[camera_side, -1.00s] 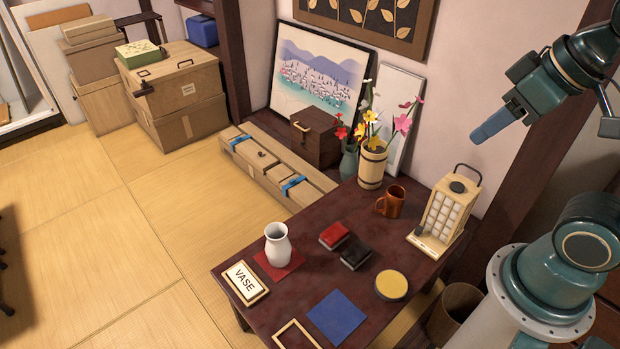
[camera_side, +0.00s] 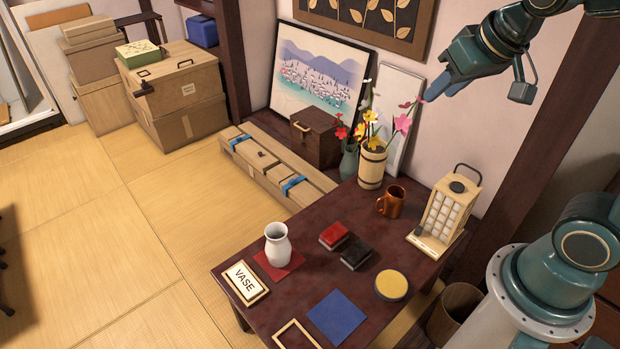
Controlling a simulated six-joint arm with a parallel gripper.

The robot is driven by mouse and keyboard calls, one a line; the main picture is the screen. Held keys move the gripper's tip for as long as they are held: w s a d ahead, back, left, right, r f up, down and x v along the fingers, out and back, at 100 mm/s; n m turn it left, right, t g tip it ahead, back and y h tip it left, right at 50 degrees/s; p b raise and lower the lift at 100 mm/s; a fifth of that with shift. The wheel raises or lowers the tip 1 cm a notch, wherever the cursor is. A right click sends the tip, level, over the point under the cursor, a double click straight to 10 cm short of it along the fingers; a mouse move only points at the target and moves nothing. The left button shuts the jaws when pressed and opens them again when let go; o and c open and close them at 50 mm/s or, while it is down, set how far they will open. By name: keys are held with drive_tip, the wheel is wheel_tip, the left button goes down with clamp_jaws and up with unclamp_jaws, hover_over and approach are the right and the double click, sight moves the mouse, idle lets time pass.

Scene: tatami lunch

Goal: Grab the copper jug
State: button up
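The copper jug (camera_side: 392,203) stands upright on the dark wooden table (camera_side: 310,262), near its back edge, with its handle toward the left. It sits between the wooden flower bucket and the lantern. My gripper (camera_side: 430,96) is high above the table, up and to the right of the jug and well apart from it. Its blue fingers point down and left, in front of the wall near the flowers in this view. From this angle I cannot tell whether the fingers are open or shut. I see nothing held in them.
The wooden bucket of flowers (camera_side: 371,165) stands left of the jug, and the lantern (camera_side: 446,207) stands right. Red (camera_side: 334,235) and black (camera_side: 356,252) blocks lie in front. A white vase (camera_side: 278,245) and a yellow round pad (camera_side: 391,285) are farther off. A blue square (camera_side: 337,317) lies near the front.

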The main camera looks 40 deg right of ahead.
drive_tip(key=w+d+f+m+h, duration=0.2)
drive_tip(key=w+d+f, duration=0.25)
drive_tip(key=w, duration=0.45)
drive_tip(key=w+d+f+m+h, duration=0.2)
drive_tip(key=w+d+f+m, duration=0.1)
drive_tip(key=w+d, duration=0.4)
drive_tip(key=w+d+f+m+t+h, duration=0.1)
drive_tip(key=w+d+f+h, duration=0.1)
drive_tip(key=w+d+f, duration=0.4)
drive_tip(key=w+d+f+h, duration=0.1)
drive_tip(key=w+f, duration=0.3)
drive_tip(key=f, duration=0.4)
drive_tip(key=n+t+y, duration=0.1)
drive_tip(key=n+t, duration=0.2)
drive_tip(key=t, duration=0.1)
approach(389, 203)
drive_tip(key=w+a, duration=0.2)
drive_tip(key=w, duration=0.1)
drive_tip(key=shift+w+a+f, duration=0.2)
drive_tip(key=shift+a+f, duration=0.15)
drive_tip(key=shift+w+d+f, duration=0.1)
drive_tip(key=shift+w+d, duration=0.05)
drive_tip(key=shift+w+d+f, duration=0.3)
drive_tip(key=shift+w+d, duration=0.05)
drive_tip(key=shift+w, duration=0.25)
drive_tip(key=shift+w+d, duration=0.1)
drive_tip(key=shift+w, duration=0.1)
